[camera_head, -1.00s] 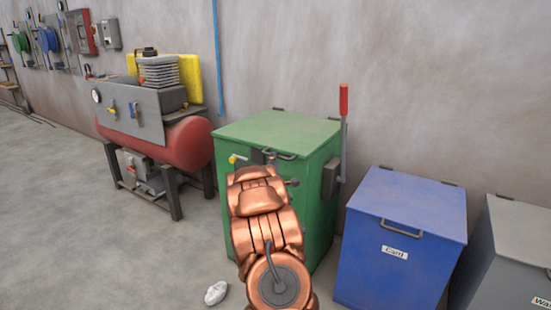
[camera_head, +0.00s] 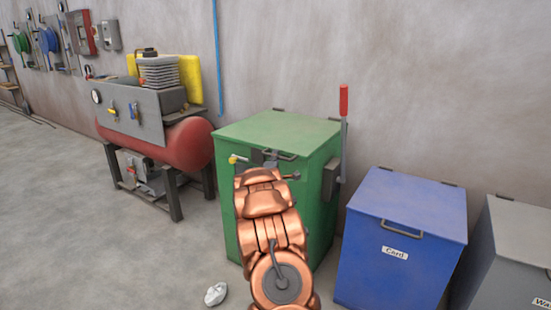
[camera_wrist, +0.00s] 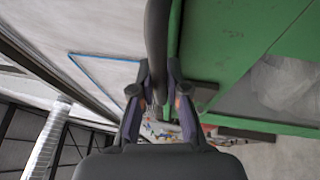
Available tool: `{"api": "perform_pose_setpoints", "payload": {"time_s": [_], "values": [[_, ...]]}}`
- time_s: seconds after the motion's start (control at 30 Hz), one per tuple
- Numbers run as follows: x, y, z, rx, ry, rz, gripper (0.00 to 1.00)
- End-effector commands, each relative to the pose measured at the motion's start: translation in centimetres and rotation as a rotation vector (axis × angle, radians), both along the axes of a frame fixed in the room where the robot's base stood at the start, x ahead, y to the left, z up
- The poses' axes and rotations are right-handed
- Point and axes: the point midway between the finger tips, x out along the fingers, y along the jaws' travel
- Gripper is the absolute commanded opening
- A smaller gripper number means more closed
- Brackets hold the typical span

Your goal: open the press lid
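The press is a green box (camera_head: 318,215) against the wall, with a flat green lid (camera_head: 275,132) that looks down in the head view. A grey bar handle (camera_head: 283,156) sits at the lid's front edge. My gripper is at this front edge, mostly hidden by my copper arm in the head view. In the wrist view my gripper (camera_wrist: 158,88) has its two fingertips closed in on both sides of a dark bar (camera_wrist: 157,30), which looks like the handle. Green panels (camera_wrist: 225,35) of the press fill the right of that view.
A red lever (camera_head: 343,100) stands on the press's right side, and a yellow-tipped knob (camera_head: 236,159) at its front left. A blue bin (camera_head: 400,240) and a grey bin (camera_head: 510,255) stand at right, a red compressor (camera_head: 185,145) at left. A crumpled white piece (camera_head: 215,294) lies on the floor.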

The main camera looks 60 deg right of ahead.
Motion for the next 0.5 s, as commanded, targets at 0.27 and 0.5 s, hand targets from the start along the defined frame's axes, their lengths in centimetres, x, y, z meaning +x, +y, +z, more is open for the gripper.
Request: {"api": "perform_pose_setpoints", "payload": {"time_s": [0.27, 0.5], "values": [[0.00, 0.00, -0.03, 0.001, 0.000, 0.000, 0.00], [-0.01, 0.01, -0.05, 0.001, 0.000, 0.000, 0.00]]}}
